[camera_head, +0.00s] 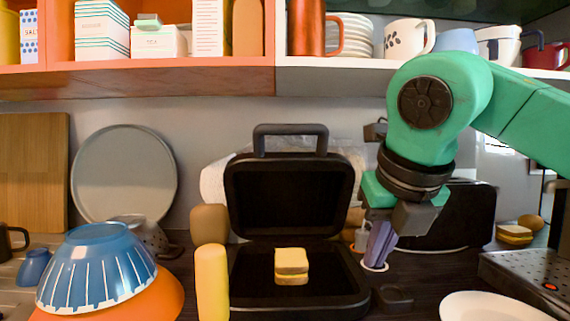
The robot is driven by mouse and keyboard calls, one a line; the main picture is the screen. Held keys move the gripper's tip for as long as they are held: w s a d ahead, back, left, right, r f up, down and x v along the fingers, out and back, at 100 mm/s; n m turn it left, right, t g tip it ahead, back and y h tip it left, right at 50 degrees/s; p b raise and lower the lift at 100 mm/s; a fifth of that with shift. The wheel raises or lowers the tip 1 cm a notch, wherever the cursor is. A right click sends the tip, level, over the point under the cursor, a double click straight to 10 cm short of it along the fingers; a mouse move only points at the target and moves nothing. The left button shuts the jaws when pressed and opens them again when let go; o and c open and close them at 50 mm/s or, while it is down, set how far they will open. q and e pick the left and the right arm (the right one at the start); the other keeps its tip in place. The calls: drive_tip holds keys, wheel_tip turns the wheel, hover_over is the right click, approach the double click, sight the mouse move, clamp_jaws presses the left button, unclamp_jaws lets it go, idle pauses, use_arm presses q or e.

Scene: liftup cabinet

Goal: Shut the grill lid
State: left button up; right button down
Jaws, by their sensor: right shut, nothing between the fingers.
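The black grill stands open on the dark counter. Its lid (288,198) is raised upright, with a handle (290,131) on the top edge. A sandwich (291,265) lies on the lower plate (254,282). My right gripper (376,262) points down just to the right of the grill, its fingers shut with nothing between them. My left gripper is not in view.
Blue bowls (97,266) sit on an orange bowl at left. A yellow shaker (211,281) stands close to the grill's left side. A white plate (490,307) is at front right. An orange and white shelf (160,76) with dishes hangs above.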

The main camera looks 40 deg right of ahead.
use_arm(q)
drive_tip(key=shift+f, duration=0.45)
use_arm(e)
drive_tip(key=shift+s+a+f, duration=0.1)
drive_tip(key=shift+f, duration=0.3)
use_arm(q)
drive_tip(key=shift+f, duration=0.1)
use_arm(e)
drive_tip(key=shift+f, duration=0.1)
use_arm(q)
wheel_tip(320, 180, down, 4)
drive_tip(key=b, duration=0.4)
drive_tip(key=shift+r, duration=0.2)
use_arm(e)
drive_tip(key=f, duration=0.3)
drive_tip(key=shift+s+a+f, duration=0.25)
drive_tip(key=shift+s+f, duration=0.1)
drive_tip(key=shift+f, duration=0.1)
